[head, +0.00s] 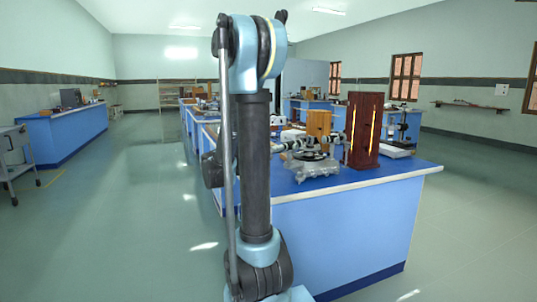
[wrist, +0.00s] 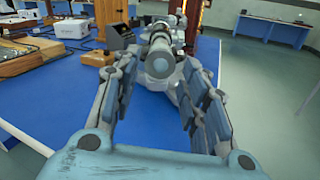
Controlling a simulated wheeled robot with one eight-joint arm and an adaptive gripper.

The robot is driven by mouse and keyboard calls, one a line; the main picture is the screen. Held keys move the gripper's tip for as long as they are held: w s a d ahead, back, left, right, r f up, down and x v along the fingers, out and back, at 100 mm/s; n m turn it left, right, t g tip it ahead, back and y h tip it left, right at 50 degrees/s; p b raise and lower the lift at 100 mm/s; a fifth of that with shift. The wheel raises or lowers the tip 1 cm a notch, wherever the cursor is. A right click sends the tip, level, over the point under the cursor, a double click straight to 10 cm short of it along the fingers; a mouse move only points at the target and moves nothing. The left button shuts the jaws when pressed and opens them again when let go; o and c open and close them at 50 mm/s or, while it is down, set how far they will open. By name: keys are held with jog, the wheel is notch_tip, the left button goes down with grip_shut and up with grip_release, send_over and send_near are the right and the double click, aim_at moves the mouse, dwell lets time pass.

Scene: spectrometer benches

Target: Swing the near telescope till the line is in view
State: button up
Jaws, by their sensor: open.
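The near telescope (wrist: 161,56) is a grey-white tube with a round end facing me, in the middle of the wrist view. My gripper (wrist: 160,68) is open, with one finger on each side of the telescope's near end. I cannot tell whether either finger touches it. In the head view the spectrometer (head: 308,153) stands on the near blue bench, partly hidden by my arm. A tall dark red lamp housing (head: 365,130) with glowing slits stands just right of it. My gripper cannot be made out clearly in the head view. No spectral line shows.
The blue bench top (head: 340,183) has a bare front strip. In the wrist view a black box (wrist: 121,37), a white box (wrist: 72,28) and a wooden block (wrist: 97,58) stand left of the telescope. The floor (head: 130,220) to the left is open.

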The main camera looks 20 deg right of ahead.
jog(key=shift+v, duration=1.05)
jog(key=s+a+f+m+g+y, duration=0.25)
jog(key=s+f+m+y, duration=0.7)
jog(key=s, duration=0.55)
jog(key=s+a+f+m+g+y, duration=0.1)
jog(key=s+a+f+m+y, duration=0.6)
jog(key=s+a+f+m, duration=0.3)
jog(key=s+a+f, duration=0.1)
jog(key=s+a, duration=0.3)
jog(key=shift+s+a+m+g, duration=0.2)
jog(key=shift+a+m+g, duration=0.15)
